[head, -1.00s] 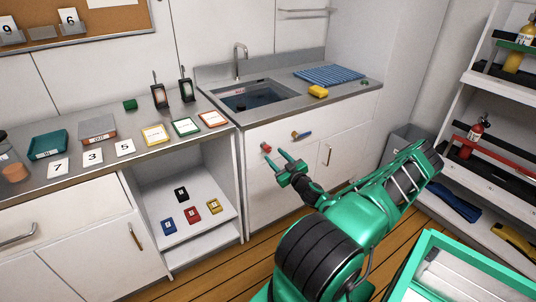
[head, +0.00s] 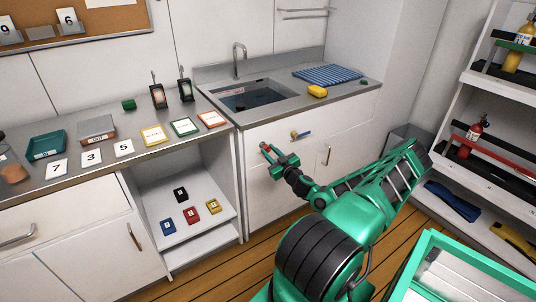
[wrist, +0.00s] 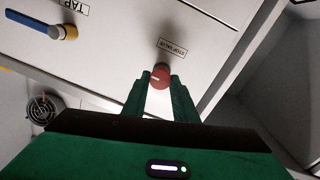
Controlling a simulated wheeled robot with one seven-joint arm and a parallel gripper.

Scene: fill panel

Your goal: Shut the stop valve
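The stop valve is a small red round knob (wrist: 160,77) on the white cabinet front, with a pale mark on its face. Its "STOP VALVE" label (wrist: 172,48) is just above it in the wrist view. My gripper (wrist: 160,88) has its two green fingers on either side of the knob, closed in on it. In the head view my gripper (head: 268,151) is at the cabinet front below the sink, and its fingers partly hide the red knob (head: 264,146).
A tap valve with a blue lever (head: 301,134) is to the right of the knob; it also shows in the wrist view (wrist: 62,31). The sink (head: 253,96) is above. An open shelf with several small coloured boxes is to the left.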

